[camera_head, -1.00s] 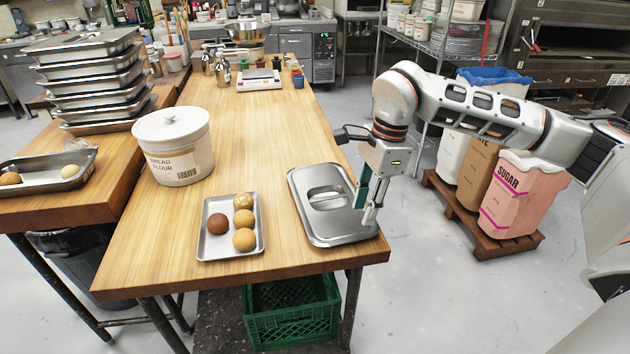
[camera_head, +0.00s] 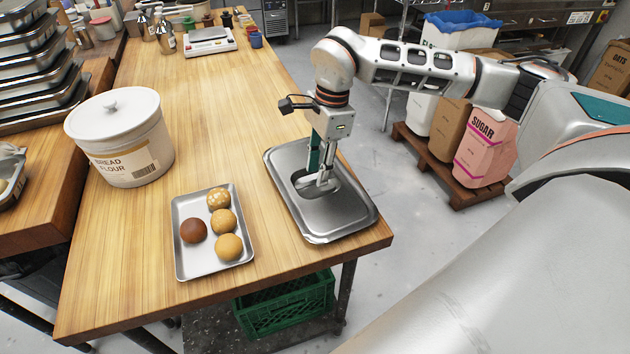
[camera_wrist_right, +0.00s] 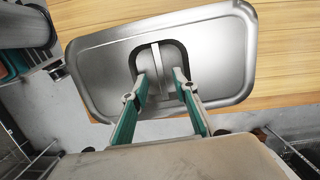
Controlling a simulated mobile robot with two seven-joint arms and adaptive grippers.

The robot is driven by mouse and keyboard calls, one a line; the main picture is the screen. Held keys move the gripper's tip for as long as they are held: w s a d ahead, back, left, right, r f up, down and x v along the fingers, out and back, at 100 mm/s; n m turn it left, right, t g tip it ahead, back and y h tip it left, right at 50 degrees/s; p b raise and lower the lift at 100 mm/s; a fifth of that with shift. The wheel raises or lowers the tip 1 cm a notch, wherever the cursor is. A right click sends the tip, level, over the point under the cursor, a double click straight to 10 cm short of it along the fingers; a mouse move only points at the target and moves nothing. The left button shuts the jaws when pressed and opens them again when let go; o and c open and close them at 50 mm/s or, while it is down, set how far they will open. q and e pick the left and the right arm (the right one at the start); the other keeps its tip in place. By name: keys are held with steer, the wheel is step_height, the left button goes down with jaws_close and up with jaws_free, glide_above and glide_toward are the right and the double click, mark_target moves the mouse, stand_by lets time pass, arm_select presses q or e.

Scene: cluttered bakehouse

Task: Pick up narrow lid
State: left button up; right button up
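The narrow lid (camera_head: 345,218) is a rectangular steel lid with rounded corners and a recessed grip in its middle. It lies flat at the right edge of the wooden table and juts out a little over the floor. It also fills the upper part of the right wrist view (camera_wrist_right: 215,70). My right gripper (camera_head: 322,184) is down at the recess. In the right wrist view its fingers (camera_wrist_right: 161,84) are apart, one on each side of the lid's handle bar (camera_wrist_right: 158,58), with gaps visible. My left gripper is not in view.
A steel tray (camera_head: 181,215) with several buns lies left of the lid. A white bread flour tub (camera_head: 118,140) stands further left. Stacked steel pans (camera_head: 35,75) are at the far left. A green crate (camera_head: 285,305) is under the table. A sugar sack (camera_head: 485,150) stands on a floor pallet.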

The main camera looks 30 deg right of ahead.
mark_target(315, 185)
steer(key=shift+w+a+f, duration=0.1)
steer(key=shift+a+f, duration=0.1)
steer(key=shift+f, duration=1.1)
jaws_close()
steer(key=shift+r, duration=0.1)
